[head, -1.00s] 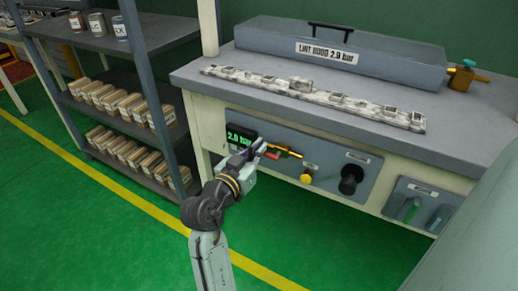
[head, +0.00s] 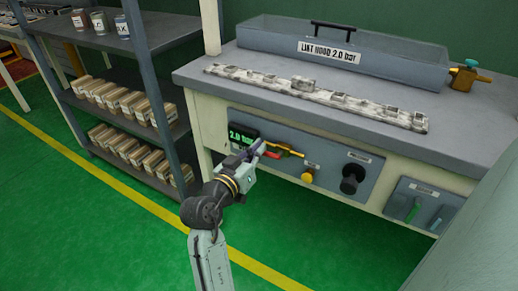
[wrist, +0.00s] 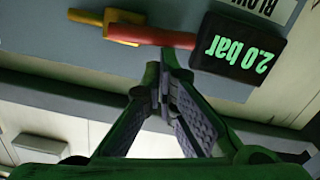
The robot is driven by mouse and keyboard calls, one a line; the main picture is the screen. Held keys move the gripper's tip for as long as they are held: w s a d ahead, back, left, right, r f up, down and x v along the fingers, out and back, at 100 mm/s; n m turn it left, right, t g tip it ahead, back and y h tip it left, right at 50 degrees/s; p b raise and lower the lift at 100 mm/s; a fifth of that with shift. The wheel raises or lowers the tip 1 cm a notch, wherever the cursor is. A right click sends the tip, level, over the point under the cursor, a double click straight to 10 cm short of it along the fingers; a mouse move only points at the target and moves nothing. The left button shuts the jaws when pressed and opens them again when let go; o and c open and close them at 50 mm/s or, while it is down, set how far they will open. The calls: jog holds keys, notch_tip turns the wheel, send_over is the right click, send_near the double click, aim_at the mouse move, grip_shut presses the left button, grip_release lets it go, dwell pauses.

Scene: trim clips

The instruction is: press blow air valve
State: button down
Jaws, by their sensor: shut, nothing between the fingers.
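The blow air valve is a red and yellow lever (head: 277,152) on the grey front panel of the bench. Its red part (wrist: 150,35) and yellow part (wrist: 88,17) also show in the wrist view. My gripper (head: 259,148) is at the red end of the lever. In the wrist view my gripper (wrist: 168,75) is shut and empty, its fingertips just by the red end; I cannot tell whether they touch it. A black display (wrist: 238,52) beside the lever reads 2.0 bar in green.
A yellow knob (head: 307,177) and a black knob (head: 351,180) sit on the panel to the right. A dusty clip strip (head: 315,95) lies on the bench top before the lint hood (head: 340,62). A shelf (head: 120,110) with boxes stands at left.

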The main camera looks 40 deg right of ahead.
jog(key=f+n+p, duration=0.1)
jog(key=f+n, duration=0.1)
jog(key=n, duration=0.2)
jog(key=f+n+p, duration=0.1)
jog(key=f+n, duration=0.1)
jog(key=n, duration=0.2)
jog(key=f+n+p, duration=0.2)
jog(key=n, duration=0.3)
jog(key=shift+s+d+h, duration=0.1)
jog(key=shift+s+h, duration=0.1)
jog(key=shift+h, duration=0.2)
jog(key=shift+r, duration=0.1)
